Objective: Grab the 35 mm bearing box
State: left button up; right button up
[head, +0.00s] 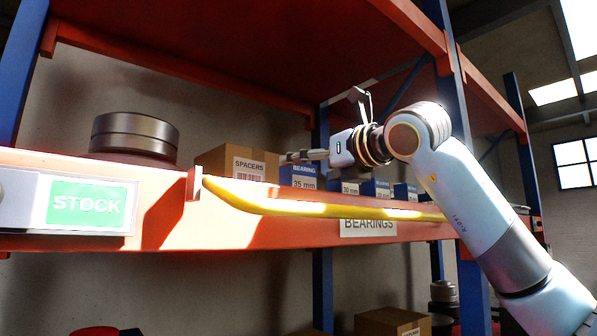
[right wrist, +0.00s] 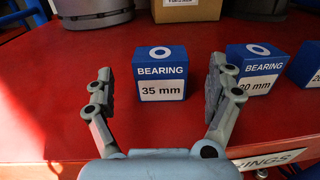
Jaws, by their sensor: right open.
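The 35 mm bearing box (right wrist: 161,72) is a blue cube with a white label, upright on the red shelf. In the head view it (head: 298,176) shows right of the spacers carton, partly behind my gripper. My right gripper (right wrist: 157,88) is open, with one finger on each side of the box and a gap to both. In the head view the right gripper (head: 290,157) reaches over the shelf at about the height of the box's top. My left gripper is in neither view.
The 30 mm bearing box (right wrist: 255,72) stands close to the right finger. More bearing boxes stand farther right. The spacers carton (head: 237,163) and a dark metal cylinder (head: 134,136) are to the left. A yellow bar (head: 300,208) runs along the shelf front.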

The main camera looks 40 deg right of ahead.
aim_at(305, 167)
jog(key=w+p, duration=0.2)
jog(key=w, duration=0.1)
jog(key=shift+w+r, duration=0.15)
jog(key=shift+w, duration=0.3)
jog(key=shift+c, duration=0.8)
jog(key=c, duration=1.4)
